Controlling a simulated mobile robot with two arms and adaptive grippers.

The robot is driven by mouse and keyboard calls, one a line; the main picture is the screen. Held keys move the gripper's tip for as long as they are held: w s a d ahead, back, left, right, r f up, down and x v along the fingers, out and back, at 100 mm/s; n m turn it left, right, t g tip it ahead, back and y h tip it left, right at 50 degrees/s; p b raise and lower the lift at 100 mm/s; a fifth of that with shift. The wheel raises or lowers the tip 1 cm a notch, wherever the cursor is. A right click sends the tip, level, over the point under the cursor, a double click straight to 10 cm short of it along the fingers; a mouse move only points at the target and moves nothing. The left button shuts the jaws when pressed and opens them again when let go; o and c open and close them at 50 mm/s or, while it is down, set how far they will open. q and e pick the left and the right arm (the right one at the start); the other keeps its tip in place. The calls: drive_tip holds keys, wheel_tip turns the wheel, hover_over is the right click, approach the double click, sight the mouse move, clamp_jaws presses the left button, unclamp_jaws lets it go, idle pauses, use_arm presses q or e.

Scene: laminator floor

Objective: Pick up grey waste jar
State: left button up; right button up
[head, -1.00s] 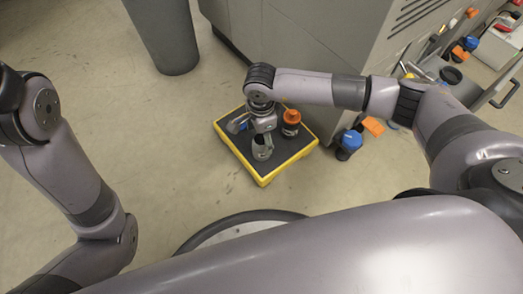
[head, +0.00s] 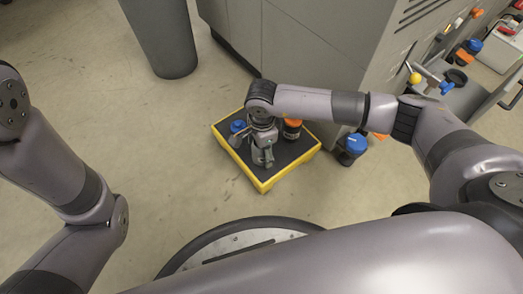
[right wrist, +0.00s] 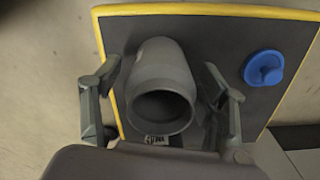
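The grey waste jar (right wrist: 160,58) stands on the dark, yellow-edged platform in the right wrist view, its open round mouth facing the camera. My right gripper (right wrist: 163,72) is open, with one finger on each side of the jar and a small gap on both sides. In the head view my right gripper (head: 262,158) is low over the platform and largely hides the jar. My left gripper is out of view; only the left arm shows.
On the platform (head: 262,184) a blue-lidded jar (head: 238,126) stands left of my gripper and an orange-topped jar (head: 292,128) to the right. Another blue-lidded jar (head: 352,146) stands on the floor beside the grey machine (head: 320,50). A dark grey bin (head: 162,40) stands behind.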

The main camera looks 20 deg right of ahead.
drive_tip(key=c, duration=1.1)
